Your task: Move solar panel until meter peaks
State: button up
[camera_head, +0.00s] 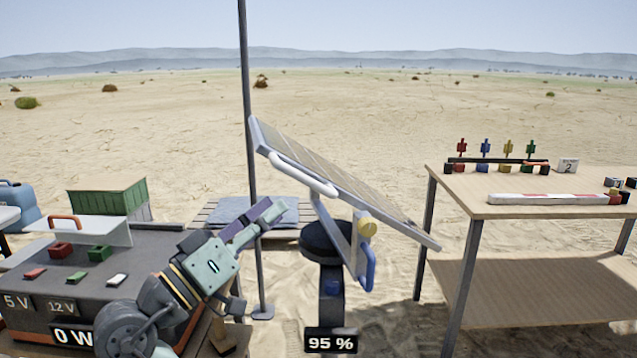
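The solar panel (345,178) stands tilted on a dark round-topped stand (328,243), its upper edge at the left and its lower edge at the right. A white bar handle (300,174) runs along its near side. The meter display (331,341) at the foot of the stand reads 95 %. My gripper (276,208) points up and right, left of the stand and below the white handle, seemingly apart from it. I see nothing held, and the finger opening is unclear from this side.
A dark pole (249,100) rises just behind my gripper. A grey box (150,260) with 5 V, 12 V and 0 W labels stands at left, near my arm. A wooden table (560,185) with coloured pieces stands at right, close to the panel's lower edge.

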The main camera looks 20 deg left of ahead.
aim_at(307, 182)
jog(key=p+x, duration=0.2)
jog(key=x, duration=0.7)
jog(key=shift+w+d, duration=0.1)
jog(key=shift+w, duration=0.05)
grip_shut()
dwell(0.4)
